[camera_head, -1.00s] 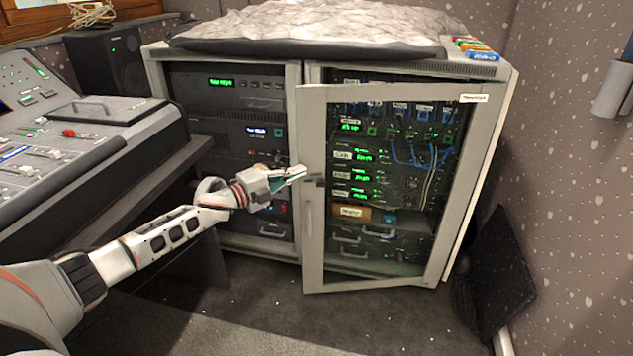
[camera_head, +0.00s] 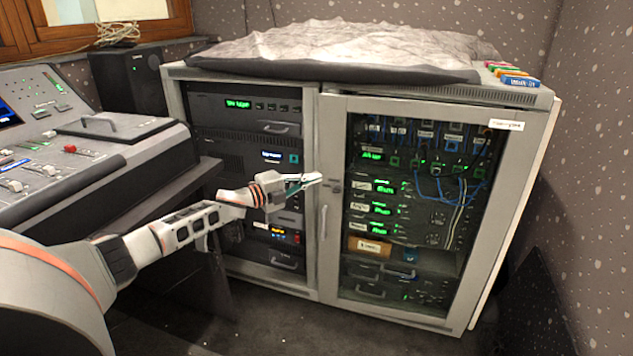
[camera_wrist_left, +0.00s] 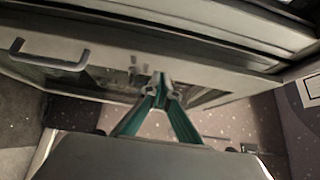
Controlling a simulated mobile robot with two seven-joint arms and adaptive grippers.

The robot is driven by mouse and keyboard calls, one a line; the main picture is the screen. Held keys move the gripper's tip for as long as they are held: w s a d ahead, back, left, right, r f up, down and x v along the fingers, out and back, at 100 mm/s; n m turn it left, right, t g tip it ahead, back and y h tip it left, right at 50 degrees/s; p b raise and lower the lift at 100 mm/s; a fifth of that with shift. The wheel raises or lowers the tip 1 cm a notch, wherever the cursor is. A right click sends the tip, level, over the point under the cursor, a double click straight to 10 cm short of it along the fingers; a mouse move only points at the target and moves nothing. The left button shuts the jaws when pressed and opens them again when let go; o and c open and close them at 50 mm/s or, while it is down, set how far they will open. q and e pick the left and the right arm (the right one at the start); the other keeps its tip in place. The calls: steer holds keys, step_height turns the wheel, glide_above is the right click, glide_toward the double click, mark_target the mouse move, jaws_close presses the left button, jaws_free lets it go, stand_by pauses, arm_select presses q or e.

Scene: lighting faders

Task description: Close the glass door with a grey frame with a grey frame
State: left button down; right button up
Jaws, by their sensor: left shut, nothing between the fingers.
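The glass door with a grey frame (camera_head: 331,140) covers the right bay of the rack cabinet in the head view. Its left edge lies against or very near the cabinet's middle post; I cannot tell whether a thin gap remains. A vertical handle (camera_head: 323,222) and a small latch are on its left side. My left gripper (camera_head: 316,180) is shut and empty, its tips at the door's left frame bar near the latch. Whether they touch is unclear. In the left wrist view the shut fingertips (camera_wrist_left: 161,80) are before a grey bar. My right gripper is not in view.
The mixing desk (camera_head: 95,150) stands left of the cabinet, near my left arm. The open left bay holds rack units (camera_head: 245,104). A covered slab (camera_head: 340,50) lies on top. A dark panel (camera_head: 535,300) leans at the lower right wall.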

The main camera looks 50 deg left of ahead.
arm_select(q)
step_height(320, 180, up, 10)
stand_by(0.8)
